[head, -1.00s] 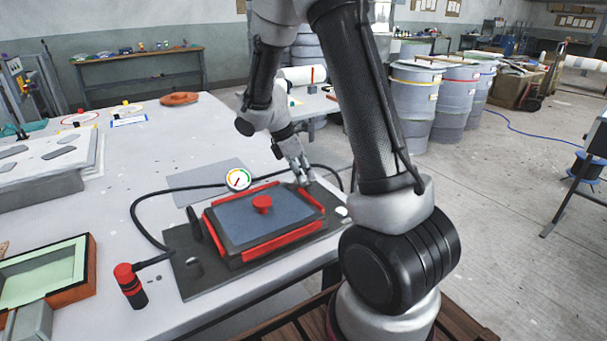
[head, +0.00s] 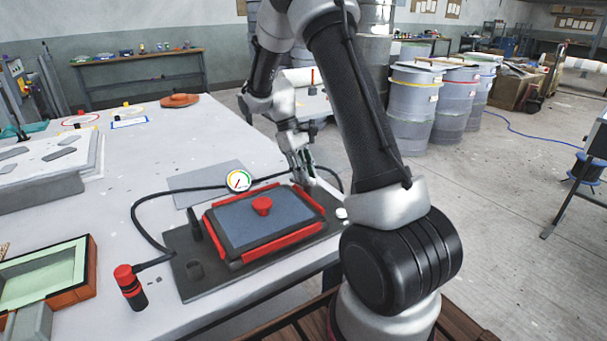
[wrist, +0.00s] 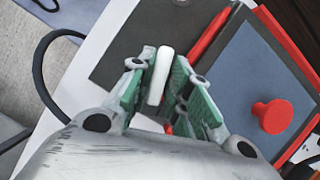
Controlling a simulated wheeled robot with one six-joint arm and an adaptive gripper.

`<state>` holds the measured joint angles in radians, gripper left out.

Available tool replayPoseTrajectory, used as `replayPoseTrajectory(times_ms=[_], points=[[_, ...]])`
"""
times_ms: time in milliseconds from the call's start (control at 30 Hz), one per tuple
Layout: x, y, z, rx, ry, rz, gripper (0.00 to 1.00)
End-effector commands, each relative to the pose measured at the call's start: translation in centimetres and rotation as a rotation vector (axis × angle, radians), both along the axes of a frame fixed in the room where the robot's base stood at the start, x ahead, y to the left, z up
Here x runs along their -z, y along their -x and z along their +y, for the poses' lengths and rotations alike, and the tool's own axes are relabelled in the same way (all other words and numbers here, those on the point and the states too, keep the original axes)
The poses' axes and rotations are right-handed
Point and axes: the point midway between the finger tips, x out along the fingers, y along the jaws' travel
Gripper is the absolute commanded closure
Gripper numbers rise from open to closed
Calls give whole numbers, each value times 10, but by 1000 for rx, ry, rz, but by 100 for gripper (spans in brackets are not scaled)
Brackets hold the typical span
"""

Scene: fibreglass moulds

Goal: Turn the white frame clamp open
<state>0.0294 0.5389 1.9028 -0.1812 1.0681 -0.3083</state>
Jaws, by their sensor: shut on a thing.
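The white frame clamp (wrist: 159,75) shows in the wrist view as a rounded white bar between the green-padded fingers of my gripper (wrist: 162,88). My gripper is shut on it, over the dark base plate (wrist: 125,47). In the head view my gripper (head: 304,175) is at the far right corner of the red frame (head: 282,242), and its fingers hide the clamp there. The frame surrounds a blue-grey panel (head: 245,222) with a red knob (head: 262,206) in its middle.
A dial gauge (head: 238,180) and a black hose (head: 148,215) lie behind and left of the frame. A small white round piece (head: 341,213) sits at the plate's right edge. An orange-framed tray (head: 85,278) is at left.

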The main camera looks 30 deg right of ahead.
Motion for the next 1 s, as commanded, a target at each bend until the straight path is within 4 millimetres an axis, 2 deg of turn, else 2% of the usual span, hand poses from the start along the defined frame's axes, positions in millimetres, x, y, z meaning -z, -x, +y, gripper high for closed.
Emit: replayPoseTrajectory(times_ms=[200, 500, 1000], points=[[0, -1, -3, 173, 0, -2, 100], [0, -1, -4, 324, 1, -1, 100], [0, -1, -5, 378, 1, -1, 100]])
